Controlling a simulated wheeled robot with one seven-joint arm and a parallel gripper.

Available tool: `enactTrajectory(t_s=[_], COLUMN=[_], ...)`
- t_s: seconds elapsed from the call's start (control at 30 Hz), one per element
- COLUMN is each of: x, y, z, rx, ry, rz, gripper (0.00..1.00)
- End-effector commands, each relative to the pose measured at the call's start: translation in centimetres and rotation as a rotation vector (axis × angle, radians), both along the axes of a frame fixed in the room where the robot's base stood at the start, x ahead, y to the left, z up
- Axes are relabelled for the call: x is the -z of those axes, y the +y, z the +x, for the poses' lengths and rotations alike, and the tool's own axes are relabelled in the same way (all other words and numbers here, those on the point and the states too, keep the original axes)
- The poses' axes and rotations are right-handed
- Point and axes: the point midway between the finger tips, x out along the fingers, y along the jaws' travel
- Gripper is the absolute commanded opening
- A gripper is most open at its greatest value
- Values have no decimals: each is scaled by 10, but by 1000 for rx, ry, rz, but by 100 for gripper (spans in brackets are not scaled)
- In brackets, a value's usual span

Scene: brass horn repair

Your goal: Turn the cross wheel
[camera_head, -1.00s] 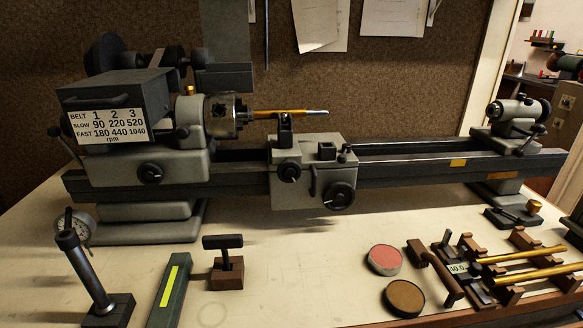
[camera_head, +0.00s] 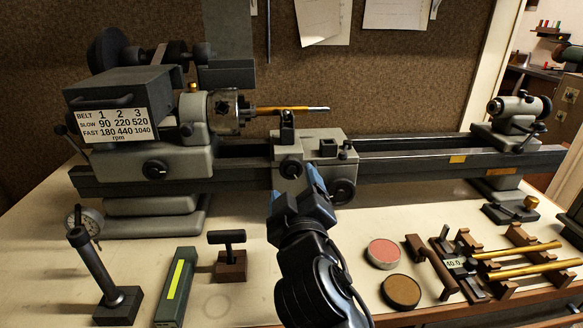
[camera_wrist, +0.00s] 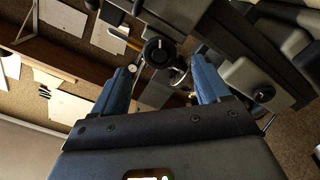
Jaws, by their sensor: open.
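The lathe carriage (camera_head: 315,150) has two dark round wheels on its front. A smaller one (camera_head: 290,169) is at the left, and a larger handwheel (camera_head: 344,191) is at the lower right; I cannot tell for sure which is the cross wheel. My gripper (camera_head: 298,183) is open and in front of the carriage, its blue fingers pointing up at it and hiding part of its front. In the wrist view a dark round wheel with a pale centre (camera_wrist: 158,50) shows between and beyond the open fingers (camera_wrist: 164,66). I see no contact.
The chuck (camera_head: 225,112) holds a brass rod (camera_head: 288,109) above the carriage.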

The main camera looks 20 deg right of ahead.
Motion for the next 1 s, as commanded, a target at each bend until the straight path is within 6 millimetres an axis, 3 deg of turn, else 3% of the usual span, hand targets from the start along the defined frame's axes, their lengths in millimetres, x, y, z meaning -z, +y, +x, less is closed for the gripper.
enactTrajectory(t_s=[0.3, 0.5, 0.83, 1.0], x=[-2, -1, 0, 0], y=[-15, -22, -23, -23], z=[45, 63, 67, 67], rx=[1, 1, -1, -1], ry=[0, 0, 0, 0], rz=[1, 1, 2, 1], gripper=[76, 76, 76, 60])
